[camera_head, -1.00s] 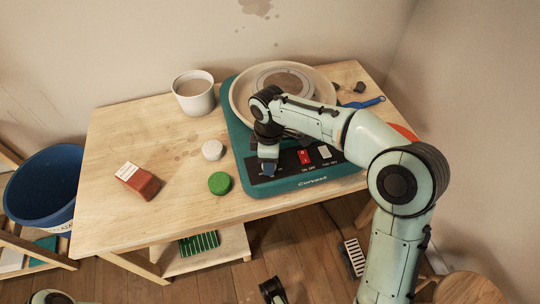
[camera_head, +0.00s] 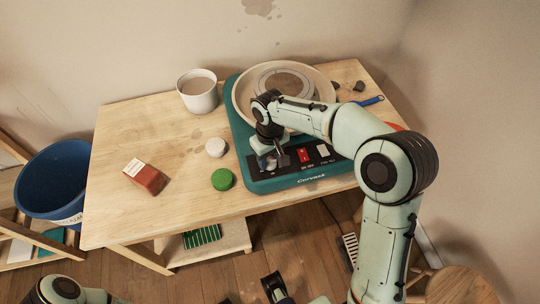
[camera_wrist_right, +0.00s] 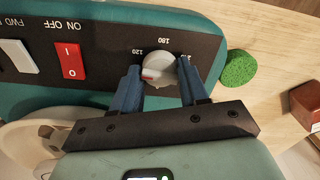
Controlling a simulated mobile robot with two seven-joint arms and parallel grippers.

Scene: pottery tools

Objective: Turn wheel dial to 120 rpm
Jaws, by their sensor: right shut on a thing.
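The teal pottery wheel (camera_head: 243,136) stands at the table's right end, with its black control panel at the front. Its pale round dial (camera_wrist_right: 160,68) shows in the right wrist view, with 120 printed at its left and 180 above. A red mark on the dial lies at the left of its face, just below the 120 label. My right gripper (camera_head: 268,163) reaches down over the panel's left end. In the wrist view its blue fingers (camera_wrist_right: 162,84) are shut on the dial, one on each side. My left arm shows only partly at the bottom edge; its fingertips are not visible.
A red switch (camera_wrist_right: 69,60) and a white switch (camera_wrist_right: 18,55) sit beside the dial.

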